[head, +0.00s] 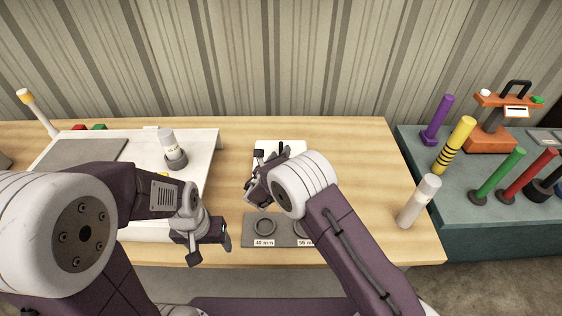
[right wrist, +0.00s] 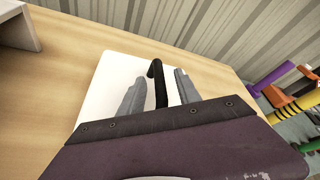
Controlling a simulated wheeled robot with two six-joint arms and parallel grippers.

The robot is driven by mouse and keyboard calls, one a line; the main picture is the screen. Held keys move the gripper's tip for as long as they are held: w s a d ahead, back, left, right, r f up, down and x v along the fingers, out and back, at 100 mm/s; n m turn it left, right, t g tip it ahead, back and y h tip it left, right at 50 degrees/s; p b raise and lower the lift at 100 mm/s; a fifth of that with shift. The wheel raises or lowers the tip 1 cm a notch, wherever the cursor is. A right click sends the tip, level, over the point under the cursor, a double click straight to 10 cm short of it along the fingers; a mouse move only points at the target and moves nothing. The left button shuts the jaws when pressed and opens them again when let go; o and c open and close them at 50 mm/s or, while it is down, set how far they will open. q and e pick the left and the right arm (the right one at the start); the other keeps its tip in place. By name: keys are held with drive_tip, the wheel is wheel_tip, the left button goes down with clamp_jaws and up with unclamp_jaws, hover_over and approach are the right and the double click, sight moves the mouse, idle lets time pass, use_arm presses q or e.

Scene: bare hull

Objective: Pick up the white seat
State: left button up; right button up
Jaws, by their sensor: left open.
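The white seat (head: 293,146) looks like a flat white plate with a dark upright handle, on the wooden table near the back middle. In the right wrist view the white seat (right wrist: 100,88) lies below my fingers, and its black hooked handle (right wrist: 157,85) stands between them. My right gripper (head: 269,161) is over the plate; in the right wrist view its fingers (right wrist: 158,93) are apart, with gaps on both sides of the handle. My arm hides part of the plate in the head view. My left gripper (head: 209,250) is open and empty near the table's front edge.
A grey board (head: 262,239) with rings and size labels lies in front of the seat. A white stand (head: 202,150) with a white cylinder (head: 168,140) is at left. Another white cylinder (head: 420,200) stands at right. Coloured posts and an orange holder (head: 490,138) occupy the side bench.

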drive_tip(key=shift+x, duration=1.15)
drive_tip(key=shift+s, duration=0.15)
drive_tip(key=c, duration=0.4)
clamp_jaws()
drive_tip(key=shift+r, duration=0.1)
